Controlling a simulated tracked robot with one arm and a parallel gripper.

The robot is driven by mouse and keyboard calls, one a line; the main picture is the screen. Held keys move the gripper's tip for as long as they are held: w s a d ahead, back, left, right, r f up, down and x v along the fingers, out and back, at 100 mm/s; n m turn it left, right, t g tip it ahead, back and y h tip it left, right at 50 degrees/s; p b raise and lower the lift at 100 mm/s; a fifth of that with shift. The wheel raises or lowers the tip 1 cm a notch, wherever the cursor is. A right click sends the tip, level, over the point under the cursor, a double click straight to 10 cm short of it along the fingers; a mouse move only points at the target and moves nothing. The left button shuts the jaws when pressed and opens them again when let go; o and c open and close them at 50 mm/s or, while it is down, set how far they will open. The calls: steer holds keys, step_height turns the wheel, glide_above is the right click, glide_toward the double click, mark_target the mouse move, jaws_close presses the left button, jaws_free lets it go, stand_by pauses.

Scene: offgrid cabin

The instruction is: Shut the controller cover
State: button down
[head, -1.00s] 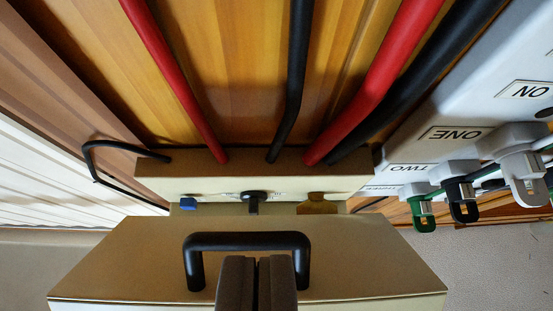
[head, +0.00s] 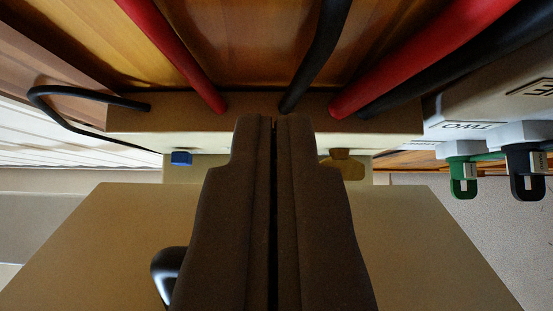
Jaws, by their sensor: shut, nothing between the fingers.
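The controller (head: 400,120) is a cream and tan box on the wooden wall, with a blue part (head: 181,158) and a brass part (head: 343,165) on its face. The controller cover (head: 430,250) is a broad tan panel that stands open, spread out from the box across the lower picture. Its black handle (head: 165,272) is mostly hidden behind my gripper; only its left end shows. My gripper (head: 272,120) is shut and empty. In the picture its tips overlap the middle of the controller and hide the black knob there. I cannot tell if they touch anything.
Thick red cables (head: 400,65) and black cables (head: 318,55) run from the controller along the wall. A thin black cable (head: 60,92) loops at the left. At the right is a grey unit (head: 490,100) with green and black hooked parts. Lettering appears upside down.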

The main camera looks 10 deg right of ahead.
steer(key=shift+s+a+r+b, duration=0.2)
steer(key=shift+s+r+b, duration=0.05)
steer(key=shift+s+r, duration=0.45)
steer(key=shift+s+a+r+b, duration=0.2)
steer(key=shift+s+r, duration=0.35)
steer(key=shift+s, duration=0.2)
